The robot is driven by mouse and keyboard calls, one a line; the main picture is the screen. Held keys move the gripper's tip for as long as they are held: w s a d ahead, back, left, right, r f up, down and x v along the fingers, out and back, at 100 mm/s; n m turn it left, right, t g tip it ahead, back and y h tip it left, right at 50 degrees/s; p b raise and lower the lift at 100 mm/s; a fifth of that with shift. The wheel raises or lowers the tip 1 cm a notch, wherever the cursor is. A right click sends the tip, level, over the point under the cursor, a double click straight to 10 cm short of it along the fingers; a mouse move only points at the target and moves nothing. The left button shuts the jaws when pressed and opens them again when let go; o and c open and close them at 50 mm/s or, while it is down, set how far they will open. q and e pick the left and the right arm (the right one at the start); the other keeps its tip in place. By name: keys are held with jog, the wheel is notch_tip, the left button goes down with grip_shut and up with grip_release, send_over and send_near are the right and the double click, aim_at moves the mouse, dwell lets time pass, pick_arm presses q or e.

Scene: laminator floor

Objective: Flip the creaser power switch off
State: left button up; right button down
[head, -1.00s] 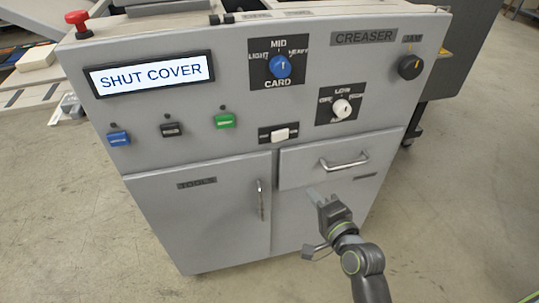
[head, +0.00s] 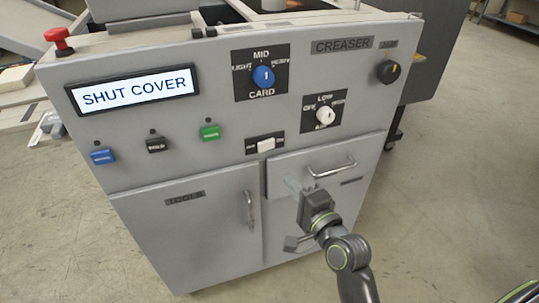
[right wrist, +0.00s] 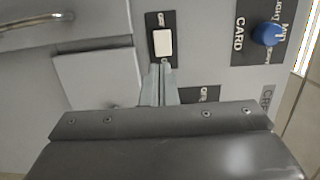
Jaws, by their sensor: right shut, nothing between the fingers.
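The creaser power switch (head: 266,145) is a white rocker on a black plate on the grey creaser front, below the CARD dial. It also shows in the right wrist view (right wrist: 163,42), just ahead of the fingertips. The labels at its two ends are too small to read surely, and I cannot tell which side is pressed. My right gripper (head: 291,183) is shut and empty, in front of the drawer, below and right of the switch. In the right wrist view its fingertips (right wrist: 159,68) appear near one end of the switch plate; contact cannot be told. My left gripper is not in view.
A blue CARD dial (head: 263,76), a white AIR dial (head: 325,115) and a black knob (head: 388,71) sit above. Blue, black and green buttons (head: 210,132) are to the left. The drawer handle (head: 332,167) and door handle (head: 249,211) stick out. The display (head: 133,91) reads SHUT COVER.

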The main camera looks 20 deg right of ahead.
aim_at(264, 149)
jog(key=w, duration=0.3)
jog(key=w+a, duration=0.1)
jog(key=w, duration=0.2)
jog(key=w+a, duration=0.1)
jog(key=w, duration=0.3)
jog(key=shift+p, duration=0.3)
jog(key=shift+w, duration=0.5)
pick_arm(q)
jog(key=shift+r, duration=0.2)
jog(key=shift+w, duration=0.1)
